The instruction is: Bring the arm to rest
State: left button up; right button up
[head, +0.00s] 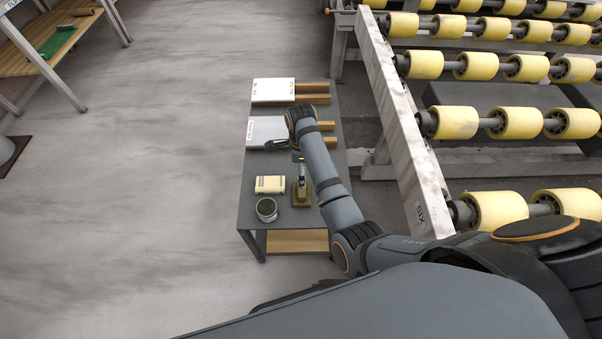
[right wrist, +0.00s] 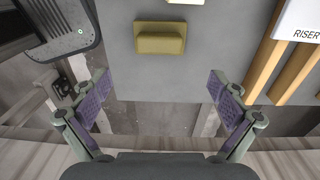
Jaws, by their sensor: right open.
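My right arm reaches from the right over a small grey table (head: 246,211) in the head view. My right gripper (head: 270,146) is above the table, beside a white slab labelled at its edge (head: 264,131). In the right wrist view the right gripper (right wrist: 160,88) has its two purple-padded fingers spread wide with nothing between them. An olive block (right wrist: 160,38) lies on the grey surface beyond the fingertips. My left gripper is not in view.
A cream block (head: 270,184), a round cup (head: 266,209) and an olive-based object (head: 301,196) stand on the table's near part. Another white slab (head: 272,90) lies at its far end, with wooden bars. A yellow-roller conveyor (head: 407,170) stands right.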

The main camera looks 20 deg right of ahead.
dwell(0.4)
jog(key=s+d+n+t+h, duration=0.1)
jog(key=s+d+n, duration=0.4)
jog(key=s+n, duration=0.2)
jog(key=s+d+n+t, duration=0.2)
jog(key=s+d+n, duration=0.2)
jog(key=s+n, duration=0.3)
jog(key=s+r+n+t, duration=0.1)
jog(key=s+r+n, duration=0.5)
jog(key=n, duration=0.2)
notch_tip(320, 180, down, 23)
jog(key=s+d+g+p, duration=0.1)
jog(key=d+p, duration=0.1)
jog(key=d, duration=0.1)
jog(key=s+d+f+g+p, duration=0.1)
jog(key=s+f, duration=1.5)
jog(key=s, duration=0.4)
jog(key=shift+d+f, duration=0.15)
jog(key=shift+f, duration=0.1)
